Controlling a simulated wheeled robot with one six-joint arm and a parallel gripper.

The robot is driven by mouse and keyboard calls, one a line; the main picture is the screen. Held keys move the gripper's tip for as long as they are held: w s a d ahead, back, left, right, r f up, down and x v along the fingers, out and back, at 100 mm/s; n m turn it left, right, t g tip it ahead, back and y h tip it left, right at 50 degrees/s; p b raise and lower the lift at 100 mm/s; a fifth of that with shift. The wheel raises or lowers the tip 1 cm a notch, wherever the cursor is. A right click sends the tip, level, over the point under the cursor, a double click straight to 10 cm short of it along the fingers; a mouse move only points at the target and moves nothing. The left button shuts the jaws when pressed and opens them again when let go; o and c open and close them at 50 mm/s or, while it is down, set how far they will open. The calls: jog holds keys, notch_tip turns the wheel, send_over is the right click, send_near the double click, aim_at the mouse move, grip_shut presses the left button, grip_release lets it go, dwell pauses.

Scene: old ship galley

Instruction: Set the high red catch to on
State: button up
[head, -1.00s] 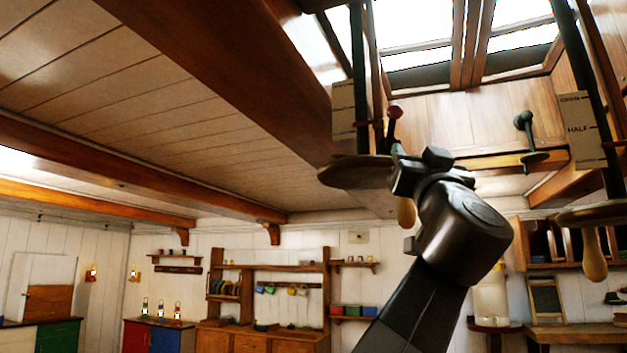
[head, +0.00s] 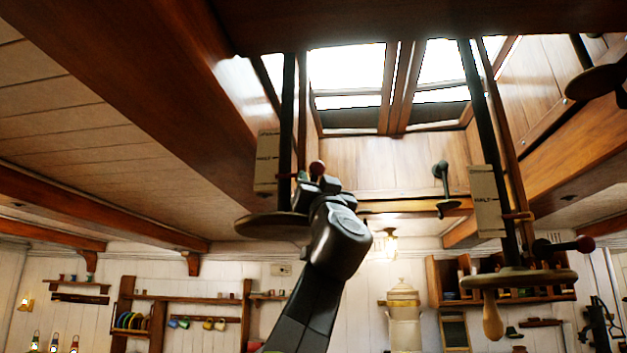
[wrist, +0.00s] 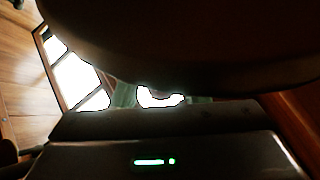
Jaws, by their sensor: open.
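A red ball knob (head: 317,168), which appears to be part of the high red catch, shows beside the left dark rod (head: 287,120) under the skylight. My gripper (head: 315,181) is raised right below the knob, its open jaws close to it. I cannot tell whether they touch it or stand around it. The catch's arm is mostly hidden behind my gripper. In the wrist view, a large dark rounded shape fills the top, and pale greenish parts of my gripper (wrist: 160,99) show just below it against the bright skylight.
A wooden disc (head: 270,226) hangs left of my gripper, close to my arm. A marked plate (head: 267,160) stands behind the left rod. Another rod with a disc (head: 520,277) and a dark red-knobbed lever (head: 565,246) hang at right. A dark lever (head: 440,185) is between.

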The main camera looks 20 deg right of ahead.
jog(key=shift+c, duration=0.2)
jog(key=shift+w+a, duration=0.1)
grip_shut()
jog(key=shift+a+m+h, duration=0.1)
jog(key=shift+m+h, duration=0.2)
jog(key=m+h+b, duration=0.3)
jog(key=m+h, duration=0.1)
jog(key=shift+s+f+g, duration=0.25)
jog(key=shift+g, duration=0.05)
jog(key=shift+w+d+m+g+h+b, duration=0.1)
jog(key=shift+d+m+g+h+b, duration=0.1)
jog(key=shift+m+h+b, duration=0.4)
jog(key=shift+d+m+g+h+b, duration=0.1)
jog(key=shift+m+g+h+b, duration=0.15)
jog(key=shift+m+h, duration=0.65)
